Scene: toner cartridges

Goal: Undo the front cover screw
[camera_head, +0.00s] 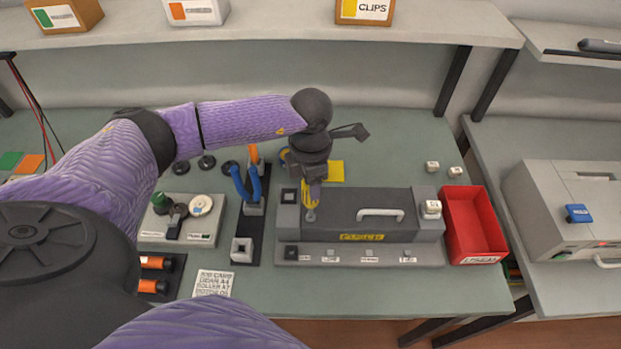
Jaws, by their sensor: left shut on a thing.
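My left gripper (312,180) points down over the left part of the grey cartridge unit (340,222). It is shut on a yellow tool (309,197) that looks like a screwdriver, held upright. The tool's lower end is at or just above a small round spot (311,215) on the unit, which may be the front cover screw; I cannot tell whether they touch. The unit has a pale handle (380,214) and a yellow label (362,237). My right gripper is not in view.
A red bin (470,224) stands right of the unit. A dark tool rack (252,226) holds blue- and orange-handled tools at its left. A small white block (432,208) sits at the unit's right end. A printer-like machine (570,205) stands at far right.

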